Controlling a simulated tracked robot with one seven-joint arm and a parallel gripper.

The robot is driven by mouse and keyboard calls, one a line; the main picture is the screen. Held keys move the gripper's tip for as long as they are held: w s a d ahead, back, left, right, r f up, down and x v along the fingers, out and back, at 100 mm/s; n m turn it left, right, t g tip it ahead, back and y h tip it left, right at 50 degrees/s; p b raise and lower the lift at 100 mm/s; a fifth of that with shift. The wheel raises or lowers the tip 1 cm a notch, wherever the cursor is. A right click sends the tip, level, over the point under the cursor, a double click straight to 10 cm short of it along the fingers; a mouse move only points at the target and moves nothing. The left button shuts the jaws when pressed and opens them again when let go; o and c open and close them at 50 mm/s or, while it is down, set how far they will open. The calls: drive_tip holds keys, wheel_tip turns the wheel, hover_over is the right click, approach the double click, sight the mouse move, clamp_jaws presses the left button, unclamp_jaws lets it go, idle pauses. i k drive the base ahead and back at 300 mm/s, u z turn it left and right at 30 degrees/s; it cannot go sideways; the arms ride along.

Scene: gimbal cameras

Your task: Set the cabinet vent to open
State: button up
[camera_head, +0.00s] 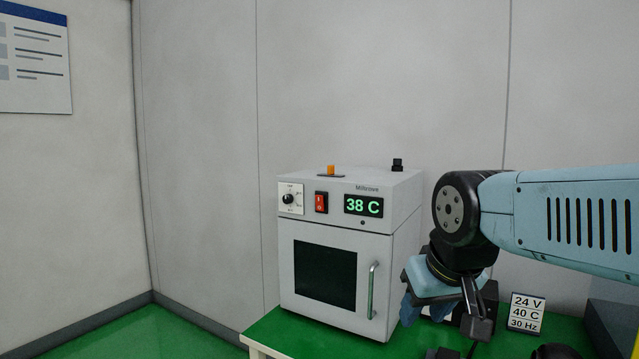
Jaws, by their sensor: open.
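The cabinet (335,235) is a pale grey box standing on a green-topped table. On its top an orange tab (331,170) stands in a dark plate or slot near the front edge; it looks like the vent control, but its setting cannot be read. A black fitting (397,164) stands farther right on the top. My gripper (447,312) points down to the right of the cabinet, open, apart from the orange tab. Part of it is hidden behind its own wrist and fingers, and I see nothing held in it.
The cabinet front has a dial (289,198), a red switch (321,202), a green "38 C" display (363,205) and a shut door with a handle (372,290). A card (526,313) reads 24 V, 40 C, 30 Hz. Dark objects stand at right. Space above the cabinet is clear.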

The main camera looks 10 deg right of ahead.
sight(330, 169)
drive_tip(key=u, duration=0.5)
drive_tip(key=k, duration=1.1)
drive_tip(key=u, duration=0.3)
drive_tip(key=i, duration=0.35)
drive_tip(key=z, duration=0.85)
drive_tip(key=i, duration=1.3)
drive_tip(key=u, duration=0.25)
